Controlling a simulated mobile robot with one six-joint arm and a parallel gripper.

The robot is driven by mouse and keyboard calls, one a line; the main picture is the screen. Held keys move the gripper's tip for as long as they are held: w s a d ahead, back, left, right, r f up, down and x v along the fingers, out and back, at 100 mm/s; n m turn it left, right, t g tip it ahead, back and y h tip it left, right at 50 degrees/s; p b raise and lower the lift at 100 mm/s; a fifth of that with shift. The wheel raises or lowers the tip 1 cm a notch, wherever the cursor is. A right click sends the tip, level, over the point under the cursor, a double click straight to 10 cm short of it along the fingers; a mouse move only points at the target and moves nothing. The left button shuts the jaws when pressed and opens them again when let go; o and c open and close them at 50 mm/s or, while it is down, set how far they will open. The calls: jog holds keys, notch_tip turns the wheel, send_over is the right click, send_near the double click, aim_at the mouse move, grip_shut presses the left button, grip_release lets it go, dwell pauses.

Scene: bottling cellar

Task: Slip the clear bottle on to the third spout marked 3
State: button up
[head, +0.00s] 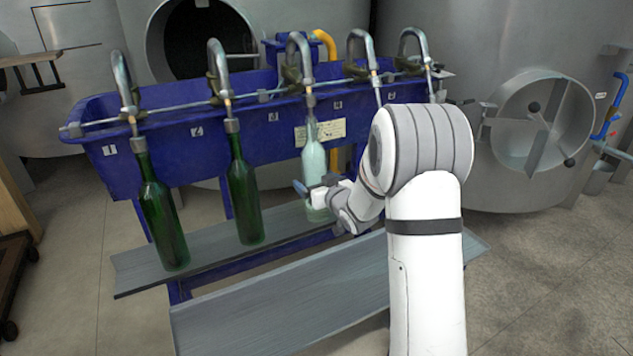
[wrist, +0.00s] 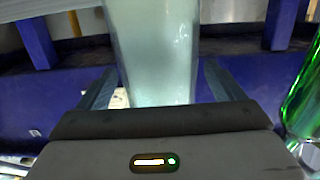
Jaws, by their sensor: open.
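The clear bottle (head: 314,160) stands upright under the third spout (head: 300,62), its neck up at the spout's lower end. The spout tip appears to be inside the mouth, though this is small to see. The bottle's base is at the grey shelf, partly hidden by my gripper. My gripper (head: 316,192) is at the bottle's lower body. In the wrist view my gripper (wrist: 156,88) is open, one finger on each side of the clear bottle (wrist: 155,45), with a gap visible at the right finger.
Green bottles hang at the first (head: 162,210) and second (head: 243,190) spouts, left of my gripper. The blue trough (head: 170,155) carries the spouts. A grey shelf (head: 140,275) runs below, with another grey board (head: 270,310) nearer me. The fourth and fifth spouts are empty.

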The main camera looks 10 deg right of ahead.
jog(key=s+d+r+m+g+h+p, duration=0.1)
jog(key=s+d+r+g+h+p, duration=0.2)
jog(key=s+r+p, duration=0.6)
jog(key=s+d+r+m+g+h+p, duration=0.2)
jog(key=s+r+g+h+p, duration=0.15)
jog(key=s+r, duration=0.55)
jog(key=s+a+r+g+p, duration=0.1)
jog(key=s+r+g+p, duration=0.2)
jog(key=s, duration=0.9)
jog(key=s+a+r+g+y+p, duration=0.1)
jog(key=s+p, duration=0.5)
jog(key=s, duration=0.6)
notch_tip(320, 180, up, 3)
jog(key=shift+a+f+m+g, duration=0.1)
jog(key=shift+a+m+g, duration=0.2)
jog(key=shift+a+g, duration=0.65)
